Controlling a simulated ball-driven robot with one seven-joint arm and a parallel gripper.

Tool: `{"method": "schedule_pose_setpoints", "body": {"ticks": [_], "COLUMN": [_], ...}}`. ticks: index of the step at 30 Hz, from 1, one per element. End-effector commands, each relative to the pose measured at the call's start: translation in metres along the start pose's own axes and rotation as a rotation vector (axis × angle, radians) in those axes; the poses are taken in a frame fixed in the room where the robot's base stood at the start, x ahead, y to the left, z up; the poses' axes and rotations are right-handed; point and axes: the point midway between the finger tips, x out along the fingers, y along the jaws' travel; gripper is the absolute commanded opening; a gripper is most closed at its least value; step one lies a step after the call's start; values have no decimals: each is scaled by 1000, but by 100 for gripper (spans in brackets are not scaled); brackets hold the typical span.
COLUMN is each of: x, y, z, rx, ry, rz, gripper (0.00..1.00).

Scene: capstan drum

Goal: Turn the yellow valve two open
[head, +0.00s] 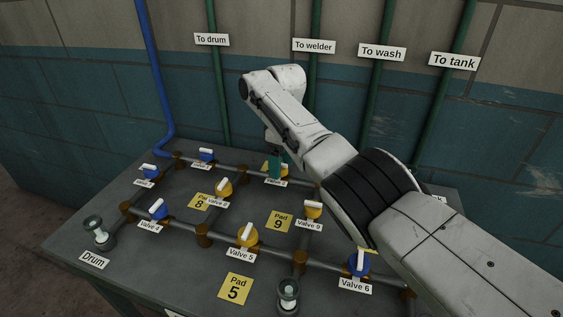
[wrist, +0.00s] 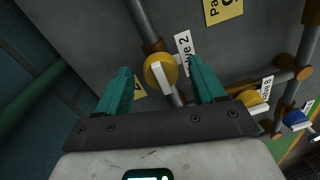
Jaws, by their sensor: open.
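The yellow valve two (wrist: 162,68) shows in the wrist view, with the label "Valve 2" beside it. Its white handle (wrist: 159,78) looks roughly in line with the grey pipe it sits on. My gripper (wrist: 160,67) is open, with one teal finger on each side of the valve and gaps to both. In the head view my gripper (head: 277,164) points down over the back pipe at that valve. It hides most of the valve there, and only a little yellow shows by the fingers. Whether the fingertips are level with the handle is hard to tell.
Yellow valves stand nearby at Pad 8 (head: 224,187) and Pad 9 (head: 313,209), with yellow Valve 5 (head: 248,236) in front. Blue valves include Valve 4 (head: 158,209) and Valve 6 (head: 358,263). Pipes cross the grey bench (head: 190,275), and green pipes climb the wall behind.

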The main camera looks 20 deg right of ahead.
Motion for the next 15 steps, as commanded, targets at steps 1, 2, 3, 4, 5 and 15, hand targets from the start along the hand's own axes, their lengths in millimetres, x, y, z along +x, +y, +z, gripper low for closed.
{"method": "schedule_pose_setpoints", "body": {"ticks": [1, 2, 3, 4, 5, 15], "x": [-6, -9, -15, -20, -25, -88], "y": [0, 0, 0, 0, 0, 0], "z": [-1, -1, -1, -1, -1, -1], "rx": [0, 0, 0, 0, 0, 0], "ry": [3, 3, 3, 3, 4, 2], "rz": [2, 3, 3, 3, 3, 3], "gripper": [69, 69, 69, 69, 69, 69]}}
